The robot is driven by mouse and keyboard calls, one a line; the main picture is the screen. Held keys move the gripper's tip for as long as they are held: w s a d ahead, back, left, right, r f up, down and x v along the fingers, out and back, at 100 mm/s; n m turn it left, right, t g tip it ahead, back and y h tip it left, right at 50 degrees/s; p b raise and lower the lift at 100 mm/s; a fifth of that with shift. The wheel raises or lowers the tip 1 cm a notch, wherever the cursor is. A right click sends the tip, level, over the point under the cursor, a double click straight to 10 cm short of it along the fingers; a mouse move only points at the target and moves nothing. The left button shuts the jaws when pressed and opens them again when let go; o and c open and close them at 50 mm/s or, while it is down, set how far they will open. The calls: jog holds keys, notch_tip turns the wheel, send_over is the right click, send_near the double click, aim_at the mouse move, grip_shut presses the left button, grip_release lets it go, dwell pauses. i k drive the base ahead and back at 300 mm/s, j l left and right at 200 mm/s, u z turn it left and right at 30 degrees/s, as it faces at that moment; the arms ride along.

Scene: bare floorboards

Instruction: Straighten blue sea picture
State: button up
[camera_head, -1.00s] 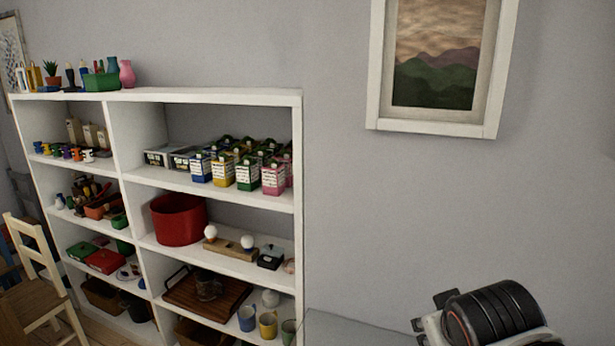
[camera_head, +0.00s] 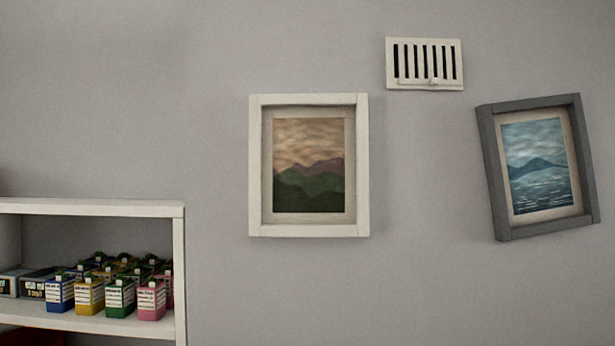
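The blue sea picture (camera_head: 540,165) hangs on the grey wall at the right of the head view. It has a dark grey frame and shows blue water with a blue hill under a cloudy sky. It hangs tilted, its top leaning to the left and its right side higher than its left. My gripper is not in view.
A white-framed picture of green and purple hills (camera_head: 308,165) hangs almost level to its left. A white vent grille (camera_head: 424,64) is on the wall above and between them. A white shelf (camera_head: 180,270) with several small cartons (camera_head: 120,298) stands at lower left.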

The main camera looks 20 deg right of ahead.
aim_at(536, 151)
jog(key=z, duration=1.75)
jog(key=k, duration=0.15)
jog(key=i, duration=0.15)
